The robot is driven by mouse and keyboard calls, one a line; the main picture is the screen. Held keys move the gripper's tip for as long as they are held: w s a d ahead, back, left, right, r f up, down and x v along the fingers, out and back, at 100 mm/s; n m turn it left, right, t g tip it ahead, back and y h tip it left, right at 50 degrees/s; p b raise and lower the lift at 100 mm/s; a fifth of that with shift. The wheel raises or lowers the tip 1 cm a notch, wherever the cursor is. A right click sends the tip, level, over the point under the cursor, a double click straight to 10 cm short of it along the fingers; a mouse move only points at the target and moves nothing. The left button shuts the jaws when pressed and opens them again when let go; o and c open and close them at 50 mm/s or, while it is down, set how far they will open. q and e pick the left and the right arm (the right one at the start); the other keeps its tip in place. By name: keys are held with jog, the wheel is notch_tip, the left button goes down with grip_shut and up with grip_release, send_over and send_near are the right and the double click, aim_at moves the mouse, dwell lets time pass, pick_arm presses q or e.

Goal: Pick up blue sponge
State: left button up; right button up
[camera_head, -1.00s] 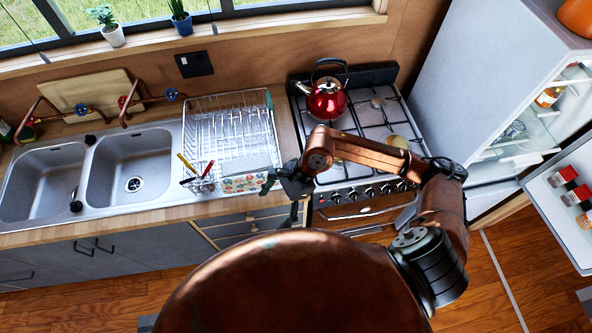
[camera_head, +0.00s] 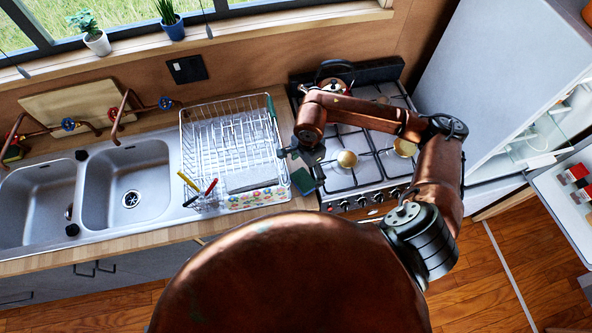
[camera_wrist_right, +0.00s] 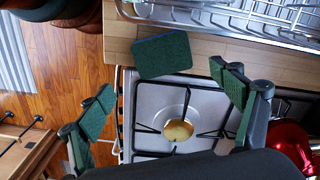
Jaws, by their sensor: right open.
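The sponge (camera_head: 304,181) is a flat block, dark green on top with a blue edge. It lies on the wooden counter between the dish rack and the stove. In the right wrist view the sponge (camera_wrist_right: 162,56) lies beyond the fingertips, roughly between the two fingers and close to the counter's edge by the stove. My right gripper (camera_head: 301,156) is open and empty, just behind the sponge in the head view. Its green-padded fingers (camera_wrist_right: 163,82) are spread wide in the wrist view. My left gripper is not in view.
A wire dish rack (camera_head: 231,140) stands left of the sponge, with a cup of utensils at its front corner. The stove (camera_head: 372,172) is on the right, with a red kettle (camera_wrist_right: 290,143) partly hidden behind my arm in the head view. A double sink (camera_head: 130,190) is further left.

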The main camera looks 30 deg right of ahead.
aim_at(305, 179)
jog(key=shift+w+f, duration=0.2)
jog(key=shift+w, duration=0.15)
jog(key=shift+f, duration=0.35)
jog(key=f+p, duration=0.1)
jog(key=f, duration=0.1)
jog(key=f+p, duration=0.1)
jog(key=shift+s+a+f, duration=0.1)
jog(key=shift+a+f, duration=0.1)
jog(key=shift+f, duration=0.2)
notch_tip(305, 179, down, 2)
jog(key=shift+f, duration=0.4)
jog(key=shift+c, duration=0.4)
jog(key=c, duration=0.3)
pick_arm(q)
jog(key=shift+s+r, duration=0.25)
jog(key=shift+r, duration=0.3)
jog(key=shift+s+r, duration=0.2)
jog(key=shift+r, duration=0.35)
pick_arm(e)
jog(key=c, duration=0.5)
